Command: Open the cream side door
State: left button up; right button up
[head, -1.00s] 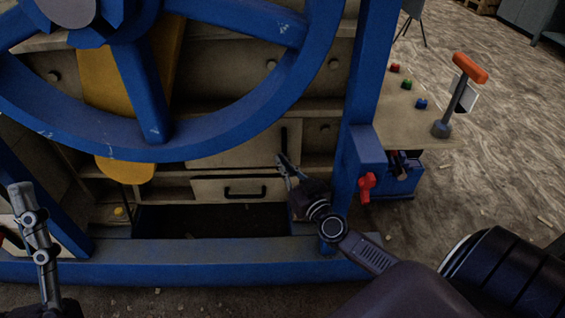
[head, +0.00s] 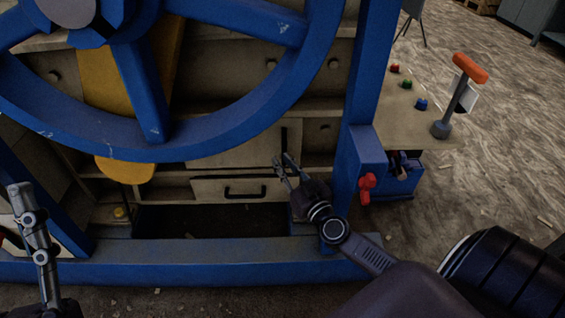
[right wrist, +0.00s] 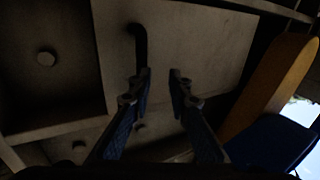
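The cream side door (head: 235,150) is a flat panel on the blue-framed machine, partly hidden behind the big blue wheel. It looks shut. Its dark upright handle (head: 284,138) is near its right edge; the handle (right wrist: 139,45) also shows in the right wrist view on the door panel (right wrist: 195,50). My right gripper (head: 284,163) is open and empty, just below the handle. In the right wrist view its fingers (right wrist: 158,82) are apart, the left one overlapping the handle's lower end; contact cannot be told. My left gripper (head: 27,205) is at the far left, away from the door.
A cream drawer (head: 230,188) with a black horizontal handle is below the door. A blue post (head: 362,90) stands close right of my right gripper. The blue wheel (head: 240,115) hangs in front of the door. A side table (head: 400,115) with buttons and an orange-topped lever is at right.

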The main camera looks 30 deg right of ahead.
jog(key=s+a, duration=0.1)
jog(key=s, duration=1)
jog(key=shift+s, duration=0.2)
